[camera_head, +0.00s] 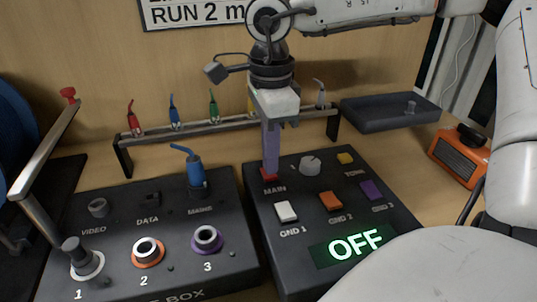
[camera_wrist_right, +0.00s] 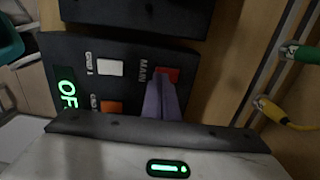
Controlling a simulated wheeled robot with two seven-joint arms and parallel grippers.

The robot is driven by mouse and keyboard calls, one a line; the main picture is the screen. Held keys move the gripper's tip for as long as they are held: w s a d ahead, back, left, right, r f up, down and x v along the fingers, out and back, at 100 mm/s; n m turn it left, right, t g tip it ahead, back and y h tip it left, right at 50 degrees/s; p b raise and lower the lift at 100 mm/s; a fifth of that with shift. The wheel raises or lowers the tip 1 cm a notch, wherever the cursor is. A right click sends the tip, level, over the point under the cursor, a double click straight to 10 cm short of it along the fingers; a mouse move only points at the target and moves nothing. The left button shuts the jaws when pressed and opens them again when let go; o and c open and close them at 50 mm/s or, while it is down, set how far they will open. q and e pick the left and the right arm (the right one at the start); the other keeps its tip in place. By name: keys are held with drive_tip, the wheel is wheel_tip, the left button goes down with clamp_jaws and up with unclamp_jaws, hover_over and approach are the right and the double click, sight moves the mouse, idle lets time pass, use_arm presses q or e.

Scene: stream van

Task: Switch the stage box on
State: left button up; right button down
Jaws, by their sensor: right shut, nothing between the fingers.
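The dark box with the lit OFF display (camera_head: 355,245) stands on the bench at the centre right. A red button (camera_head: 269,175) labelled MAIN is at its upper left, and it also shows in the right wrist view (camera_wrist_right: 170,73). My right gripper (camera_head: 270,169) points down with its purple-grey fingers shut and empty. Its tips are at the red button and partly cover it. I cannot tell if they press it or only touch it. In the right wrist view the finger tips (camera_wrist_right: 160,78) lie beside the MAIN label. My left gripper is not in view.
White (camera_head: 286,212), orange (camera_head: 331,201), purple (camera_head: 371,190) and yellow buttons (camera_head: 346,159) and a grey knob (camera_head: 310,165) sit close by. A connector box (camera_head: 120,215) stands left. Behind are a cable rack (camera_head: 190,131) and a dark tray (camera_head: 385,115).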

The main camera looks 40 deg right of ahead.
drive_tip(key=shift+f+b, duration=0.65)
drive_tip(key=shift+f, duration=0.1)
drive_tip(key=shift+r, duration=0.15)
wheel_tip(320, 180, up, 7)
drive_tip(key=p, duration=0.4)
drive_tip(key=shift+p, duration=0.35)
idle(0.7)
